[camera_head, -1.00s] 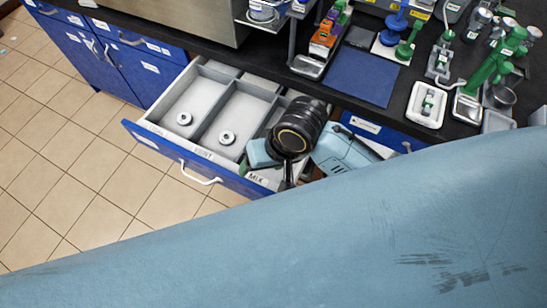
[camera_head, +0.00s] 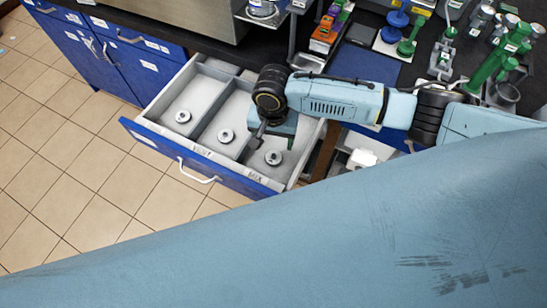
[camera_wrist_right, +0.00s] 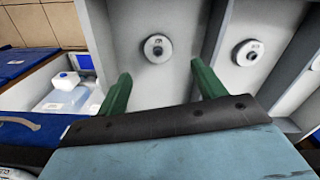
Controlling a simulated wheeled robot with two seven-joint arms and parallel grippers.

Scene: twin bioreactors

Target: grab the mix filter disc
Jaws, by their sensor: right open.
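The mix filter disc (camera_head: 273,157) is a small pale ring with a dark centre, lying flat in the drawer compartment labelled MIX. It also shows in the right wrist view (camera_wrist_right: 157,48), ahead of and between the fingertips but apart from them. My right gripper (camera_head: 264,138) hangs over the drawer (camera_head: 228,178), just behind the disc in the head view. Its green fingers (camera_wrist_right: 160,73) are spread and empty. My left gripper is not in view.
Two similar discs lie in the other compartments, one in the middle (camera_head: 226,136) and one at left (camera_head: 183,116). Thin walls divide the compartments. A white container (camera_head: 362,158) stands low, right of the drawer. The black worktop behind holds a blue mat and green-handled tools.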

